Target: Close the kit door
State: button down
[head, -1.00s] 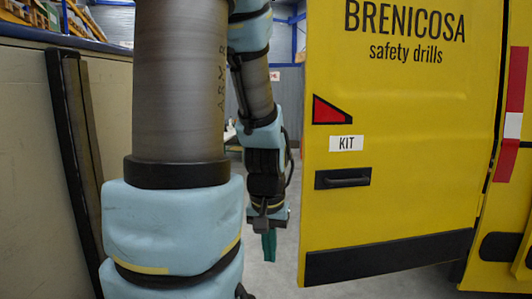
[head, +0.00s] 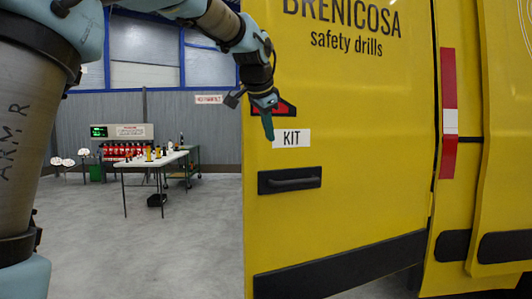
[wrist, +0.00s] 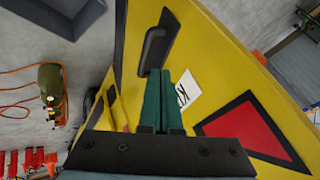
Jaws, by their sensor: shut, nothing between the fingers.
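The yellow kit door (head: 350,130) fills the right of the head view, with a KIT label (head: 291,138) and a dark recessed handle (head: 290,180). It stands out at an angle from the van body (head: 505,130), its left edge free. My gripper (head: 267,135) is in front of the door near that edge, over the red triangle and just left of the label. Its green fingers are shut and empty. In the wrist view the fingertips (wrist: 170,75) point toward the handle (wrist: 156,45), beside the label (wrist: 185,92). I cannot tell whether they touch the door.
Left of the door is open grey floor (head: 140,245). Farther back stand a white table (head: 150,162) with small items, a green cart (head: 190,165) and a row of red extinguishers (head: 120,151). A red-and-white strip (head: 449,115) marks the van beside the door.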

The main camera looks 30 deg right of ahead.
aim_at(271, 154)
jog(key=p+x, duration=0.1)
jog(key=x, duration=0.2)
jog(key=w+p+x, duration=0.1)
jog(key=x, duration=0.3)
jog(key=w+r+p+x, duration=0.1)
jog(key=x, duration=0.2)
jog(key=shift+w+f, duration=0.1)
jog(key=shift+f, duration=0.05)
jog(key=shift+w+f, duration=0.15)
jog(key=shift+w, duration=0.45)
